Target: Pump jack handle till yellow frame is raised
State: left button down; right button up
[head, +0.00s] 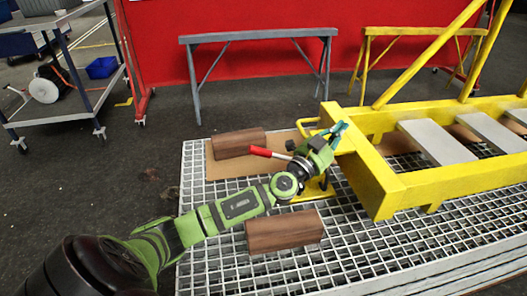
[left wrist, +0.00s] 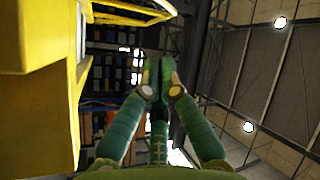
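The yellow frame (head: 372,182) lies at the right of the head view, its near end over the grating. The jack handle (head: 266,152) has a red grip and sticks out to the left, behind my left gripper and wrist. Most of the jack is hidden by my arm; a yellow part of it (head: 318,189) shows below. My left gripper (head: 340,128) is beside the frame's left end, above the handle. In the left wrist view its fingers (left wrist: 160,72) come together with nothing seen between them, and the frame (left wrist: 45,95) fills the left side. My right gripper is not in view.
Two brown wooden blocks (head: 239,143) (head: 284,231) lie on the white grating platform (head: 210,240), one behind and one in front of my arm. A grey trestle (head: 262,38) and a yellow trestle stand behind. A cart (head: 60,22) stands at far left.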

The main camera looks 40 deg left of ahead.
aim_at(268, 152)
pick_arm(q)
jog(key=s+a+f+n+g+y+b, duration=0.1)
jog(key=s+a+f+n+g+y, duration=0.2)
jog(key=s+n+y, duration=0.4)
jog(key=s+a+f+n+g+y+b, duration=0.1)
jog(key=s+a+f+n+g+y, duration=0.2)
jog(key=y, duration=0.6)
jog(key=s+a+n+g, duration=0.2)
jog(key=s+a+n, duration=0.1)
jog(key=s+n, duration=0.1)
jog(key=shift+a+f+y, duration=0.3)
jog(key=shift+f, duration=0.1)
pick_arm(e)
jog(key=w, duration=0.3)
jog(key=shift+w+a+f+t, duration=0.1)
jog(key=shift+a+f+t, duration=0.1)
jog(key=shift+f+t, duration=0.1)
pick_arm(q)
jog(key=shift+w+a, duration=0.1)
